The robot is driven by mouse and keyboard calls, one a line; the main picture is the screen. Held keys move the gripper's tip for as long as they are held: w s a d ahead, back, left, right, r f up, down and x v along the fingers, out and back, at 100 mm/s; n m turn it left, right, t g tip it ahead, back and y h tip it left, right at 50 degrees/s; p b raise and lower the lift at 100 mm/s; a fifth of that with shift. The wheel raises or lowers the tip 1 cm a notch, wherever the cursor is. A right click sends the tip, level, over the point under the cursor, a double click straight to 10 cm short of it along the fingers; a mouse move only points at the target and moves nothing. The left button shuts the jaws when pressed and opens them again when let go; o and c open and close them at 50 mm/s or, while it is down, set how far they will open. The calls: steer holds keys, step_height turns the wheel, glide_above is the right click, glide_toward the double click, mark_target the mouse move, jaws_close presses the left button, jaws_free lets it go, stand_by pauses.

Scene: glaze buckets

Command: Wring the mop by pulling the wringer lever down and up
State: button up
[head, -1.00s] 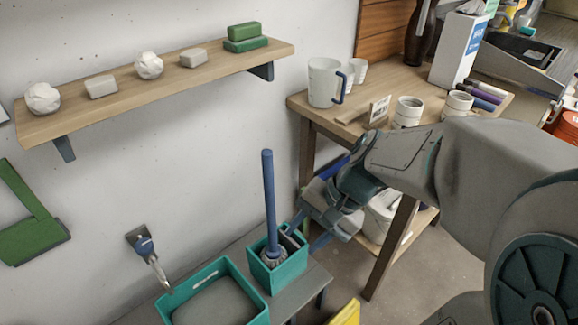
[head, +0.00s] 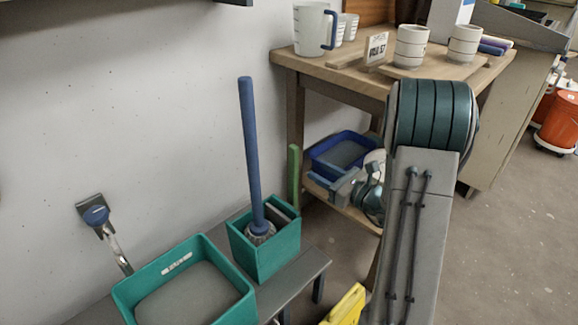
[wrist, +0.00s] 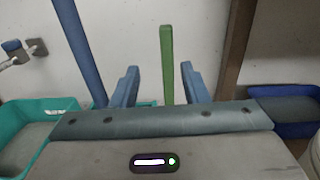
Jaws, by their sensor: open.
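The mop has a blue handle (head: 250,150) and stands nearly upright, its grey head (head: 260,232) in the small square teal bucket (head: 268,250). The wringer lever (head: 294,178), a thin green bar, stands upright at the bucket's right side. My gripper (head: 326,188) is to the right of the lever, pointing towards it. In the wrist view my two blue fingers are apart, and the green lever (wrist: 167,65) shows in the gap between them, nearer the right finger. The lever seems to be beyond the fingertips. The mop handle (wrist: 78,50) is left of the fingers.
A wider teal tub (head: 185,285) of grey glaze stands left of the bucket on a low grey bench (head: 300,275). A wooden table (head: 290,62) with mugs is at right, a blue tray (head: 340,150) on its lower shelf. A yellow object (head: 345,305) is in front.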

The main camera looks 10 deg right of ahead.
mark_target(289, 153)
steer(key=b+x, duration=0.1)
steer(key=x, duration=0.3)
steer(key=b+x, duration=0.1)
steer(key=x, duration=0.4)
steer(key=d+x, duration=0.1)
steer(key=x, duration=0.3)
steer(key=shift+w+a+f+b, duration=0.2)
steer(key=shift+w+f+b, duration=0.2)
steer(key=shift+w, duration=0.2)
steer(key=shift+r, duration=0.1)
jaws_close()
